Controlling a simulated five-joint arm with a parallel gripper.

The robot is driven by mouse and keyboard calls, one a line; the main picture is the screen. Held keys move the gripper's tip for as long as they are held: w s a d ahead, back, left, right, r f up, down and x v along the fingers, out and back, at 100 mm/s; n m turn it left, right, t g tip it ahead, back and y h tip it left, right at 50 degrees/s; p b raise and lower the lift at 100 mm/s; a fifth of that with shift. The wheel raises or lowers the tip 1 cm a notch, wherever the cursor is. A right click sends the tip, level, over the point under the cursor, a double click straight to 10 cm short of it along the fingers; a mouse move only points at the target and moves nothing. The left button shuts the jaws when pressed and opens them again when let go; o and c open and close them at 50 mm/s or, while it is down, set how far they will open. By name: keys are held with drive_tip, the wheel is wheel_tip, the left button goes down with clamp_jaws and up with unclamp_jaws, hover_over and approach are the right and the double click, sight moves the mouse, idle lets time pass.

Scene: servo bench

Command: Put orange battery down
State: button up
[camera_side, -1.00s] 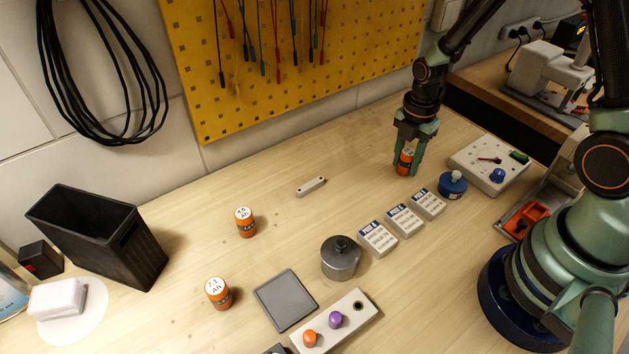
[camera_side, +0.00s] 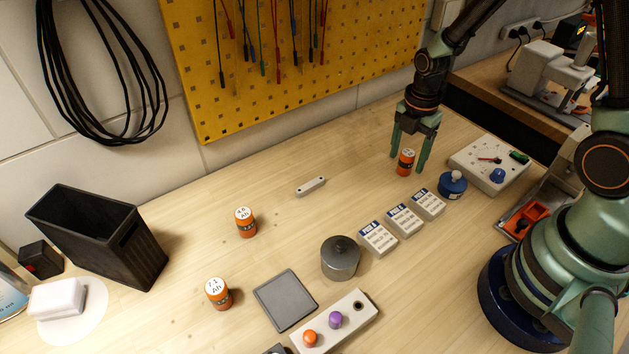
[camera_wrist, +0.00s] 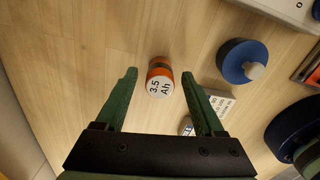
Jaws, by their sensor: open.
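An orange battery (camera_side: 405,162) with a white top stands upright on the wooden bench at the back right. In the wrist view its label on the battery (camera_wrist: 159,85) reads 3.5 Ah. My gripper (camera_side: 408,163) is open around it, with one green finger on each side and gaps between fingers and battery. The open gripper also shows in the wrist view (camera_wrist: 160,88). Two other orange batteries stand further left: one marked 4.6 or similar (camera_side: 246,223) and one marked 7.1 Ah (camera_side: 218,293).
Several white labelled boxes (camera_side: 404,219), a blue knobbed pot (camera_side: 452,185) and a white meter box (camera_side: 489,165) stand near the battery. A grey lidded pot (camera_side: 340,258), grey pad (camera_side: 285,300) and black bin (camera_side: 98,236) are further left. Bench left of the gripper is clear.

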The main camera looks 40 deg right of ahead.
wheel_tip(320, 180, up, 10)
drive_tip(key=shift+f, duration=0.1)
drive_tip(key=r, duration=0.1)
wheel_tip(320, 180, up, 8)
drive_tip(key=f+m+t, duration=0.1)
drive_tip(key=m+t, duration=0.2)
drive_tip(key=m, duration=0.7)
hover_over(408, 153)
drive_tip(key=s+a, duration=0.2)
drive_tip(key=a, duration=0.1)
drive_tip(key=s+a+r+m+t, duration=0.1)
drive_tip(key=s+r+m, duration=0.3)
drive_tip(key=m, duration=0.5)
drive_tip(key=shift+a+r+m+t, duration=0.4)
drive_tip(key=shift+r+t, duration=0.1)
drive_tip(key=shift+t, duration=0.3)
drive_tip(key=shift+o, duration=0.5)
drive_tip(key=shift+w, duration=0.1)
